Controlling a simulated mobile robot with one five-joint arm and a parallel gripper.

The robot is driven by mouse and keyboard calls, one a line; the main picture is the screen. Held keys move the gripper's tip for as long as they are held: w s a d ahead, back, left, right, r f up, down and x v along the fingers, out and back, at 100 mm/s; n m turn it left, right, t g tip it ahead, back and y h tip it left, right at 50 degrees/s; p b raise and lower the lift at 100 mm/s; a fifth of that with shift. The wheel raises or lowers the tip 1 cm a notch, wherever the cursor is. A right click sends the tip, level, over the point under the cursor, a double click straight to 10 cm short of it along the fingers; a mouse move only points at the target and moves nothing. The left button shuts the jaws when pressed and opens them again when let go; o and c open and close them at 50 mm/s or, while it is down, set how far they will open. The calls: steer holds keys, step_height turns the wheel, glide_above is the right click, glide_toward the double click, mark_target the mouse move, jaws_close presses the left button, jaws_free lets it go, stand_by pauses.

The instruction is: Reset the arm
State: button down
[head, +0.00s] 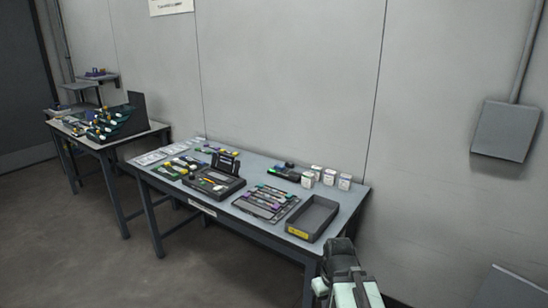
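My arm shows at the bottom right of the head view, a dark and pale green shape in front of the near right corner of the long table (264,228). It looks folded close to my body, and the bottom edge of the picture cuts it off. I cannot make out the fingertips or whether anything is between them. No touch between the arm and the table can be told from this view.
A dark open tray (313,217) with a yellow label sits at the table's right end. A black device (214,182), a rack of tools (266,202) and several white boxes (328,177) stand on it. A second table (100,143) is at left. Front floor is clear.

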step_height(320, 180, up, 15)
steer(key=m+p, duration=0.3)
steer(key=p, duration=1.2)
steer(key=shift+s+d+m, duration=0.3)
steer(key=shift+s+m, duration=0.05)
steer(key=shift+m, duration=0.05)
steer(key=shift+d, duration=0.1)
